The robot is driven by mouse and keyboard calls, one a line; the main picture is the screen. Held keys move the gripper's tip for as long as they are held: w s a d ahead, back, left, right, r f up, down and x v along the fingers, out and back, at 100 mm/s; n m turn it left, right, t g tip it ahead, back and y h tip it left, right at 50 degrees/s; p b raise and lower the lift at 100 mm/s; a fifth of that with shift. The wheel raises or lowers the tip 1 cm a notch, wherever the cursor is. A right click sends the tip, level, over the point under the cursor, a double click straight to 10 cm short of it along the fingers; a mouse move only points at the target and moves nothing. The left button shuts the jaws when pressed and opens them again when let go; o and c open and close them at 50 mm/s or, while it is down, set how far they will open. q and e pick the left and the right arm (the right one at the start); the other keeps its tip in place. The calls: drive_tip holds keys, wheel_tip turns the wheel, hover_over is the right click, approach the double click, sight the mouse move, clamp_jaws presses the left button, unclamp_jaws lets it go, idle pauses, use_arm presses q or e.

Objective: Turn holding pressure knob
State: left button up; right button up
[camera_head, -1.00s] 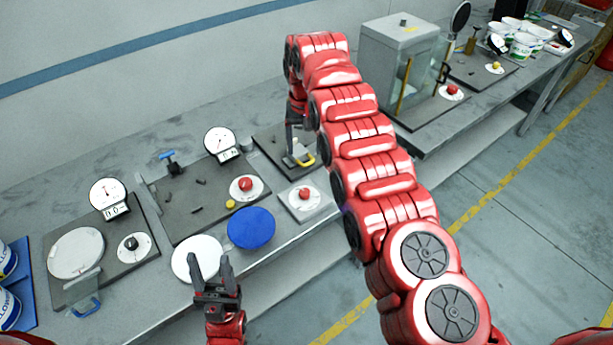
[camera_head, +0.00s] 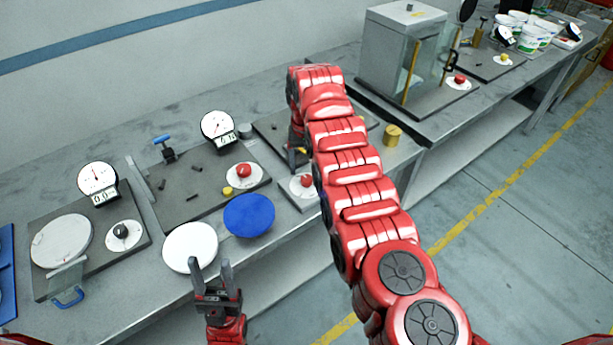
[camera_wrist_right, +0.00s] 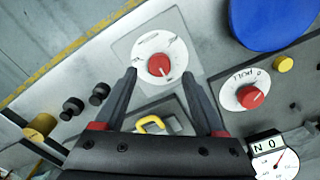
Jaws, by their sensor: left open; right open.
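A red knob (camera_head: 306,181) on a white round dial sits on a small grey plate near the bench's front edge. In the right wrist view this knob (camera_wrist_right: 159,65) shows just beyond and between the spread fingertips. My right gripper (camera_wrist_right: 159,76) is open and empty. In the head view my right arm hides most of that gripper. A second red knob (camera_head: 243,170) on a white dial sits on the neighbouring dark plate; it also shows in the right wrist view (camera_wrist_right: 250,97). Which knob sets holding pressure cannot be read. My left gripper (camera_head: 212,269) is open and empty.
A blue disc (camera_head: 249,215) and a white disc (camera_head: 190,247) lie along the front edge. A gauge (camera_head: 217,127) stands behind the dark plate. A yellow handle (camera_wrist_right: 152,124) and a yellow cylinder (camera_wrist_right: 40,125) are near my right gripper. A black knob (camera_head: 122,230) is at the left.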

sight(307, 178)
wheel_tip(307, 178, down, 4)
drive_tip(key=shift+d+r, duration=0.1)
drive_tip(key=shift+f, duration=0.2)
clamp_jaws()
